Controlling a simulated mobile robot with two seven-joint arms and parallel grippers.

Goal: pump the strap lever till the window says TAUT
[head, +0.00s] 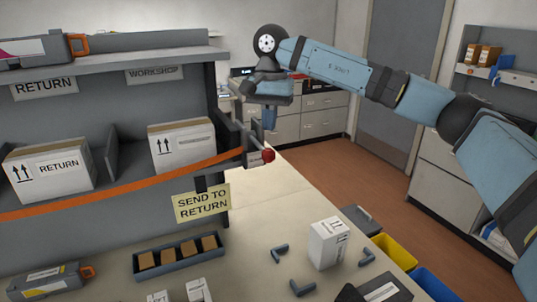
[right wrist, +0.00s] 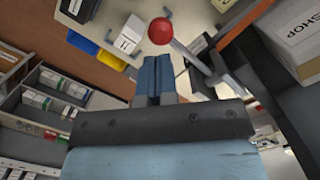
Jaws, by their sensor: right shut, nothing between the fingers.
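The strap lever (head: 257,141) is a thin grey rod with a red ball knob (head: 268,156), at the right end of the shelf. In the right wrist view the red knob (right wrist: 160,31) shows just beyond my fingertips. The orange strap (head: 130,190) runs across the shelf front to a small grey ratchet housing (head: 254,159). A window there is too small to read. My right gripper (head: 269,122) points down, shut and empty, above the knob in the head view. Its blue fingers (right wrist: 157,62) are together in the wrist view and appear apart from the knob. My left gripper is not in view.
White cartons, one marked RETURN (head: 48,170), stand behind the strap. A yellow SEND TO RETURN sign (head: 202,203) hangs below it. On the table are a blue-grey tray (head: 180,262), a white box (head: 328,243) and dark brackets (head: 302,287). Bare tabletop lies right of the sign.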

